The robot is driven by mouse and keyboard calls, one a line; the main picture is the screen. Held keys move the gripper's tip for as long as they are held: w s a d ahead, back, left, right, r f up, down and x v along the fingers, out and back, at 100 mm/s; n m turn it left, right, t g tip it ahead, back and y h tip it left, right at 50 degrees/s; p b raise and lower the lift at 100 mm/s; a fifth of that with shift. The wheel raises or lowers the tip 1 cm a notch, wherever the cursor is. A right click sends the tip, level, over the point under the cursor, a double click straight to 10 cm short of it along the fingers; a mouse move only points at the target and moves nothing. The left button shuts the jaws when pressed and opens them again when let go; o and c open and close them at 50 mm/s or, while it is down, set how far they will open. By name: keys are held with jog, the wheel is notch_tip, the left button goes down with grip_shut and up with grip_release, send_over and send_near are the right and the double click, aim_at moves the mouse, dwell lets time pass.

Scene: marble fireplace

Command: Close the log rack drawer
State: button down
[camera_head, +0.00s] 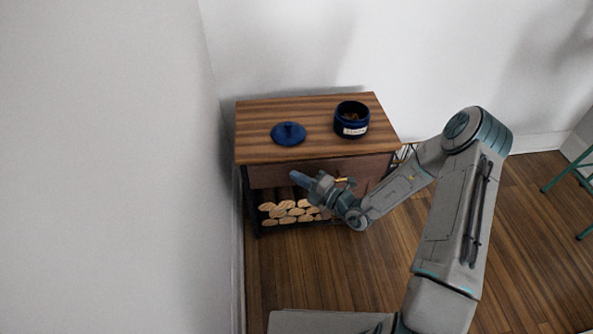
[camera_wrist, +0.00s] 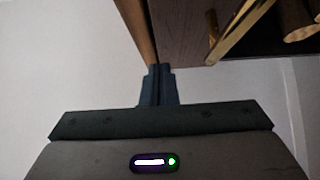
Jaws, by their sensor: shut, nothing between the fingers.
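The log rack (camera_head: 262,151) is a small wooden-topped cabinet in a corner. Its brown drawer front (camera_head: 268,176) runs just under the top; I cannot tell how far it stands out. A brass handle (camera_head: 345,182) on the drawer is partly hidden by my gripper. My gripper (camera_head: 296,177) is shut and empty, in front of the drawer's left half in the head view. In the wrist view, the shut fingertips (camera_wrist: 160,70) are close to the drawer front (camera_wrist: 190,25), with the brass handle (camera_wrist: 238,32) to the right. I cannot tell whether they touch.
Cut logs (camera_head: 290,212) are stacked under the drawer. A blue lid (camera_head: 289,134) and a blue labelled jar (camera_head: 351,120) sit on the top. White walls stand left and behind. Wood floor (camera_head: 535,230) is open at right, with teal legs (camera_head: 565,172) at the far right.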

jog(key=p+v, duration=0.3)
jog(key=v, duration=0.8)
send_near(308, 162)
jog(key=x, duration=0.3)
jog(key=s+p+x, duration=0.1)
jog(key=x, duration=0.1)
jog(key=shift+w+a+f, duration=0.1)
jog(key=shift+a+f, duration=0.05)
jog(key=shift+a, duration=0.2)
jog(key=shift+w+a, duration=0.1)
jog(key=shift+w, duration=0.5)
jog(key=shift+w, duration=0.1)
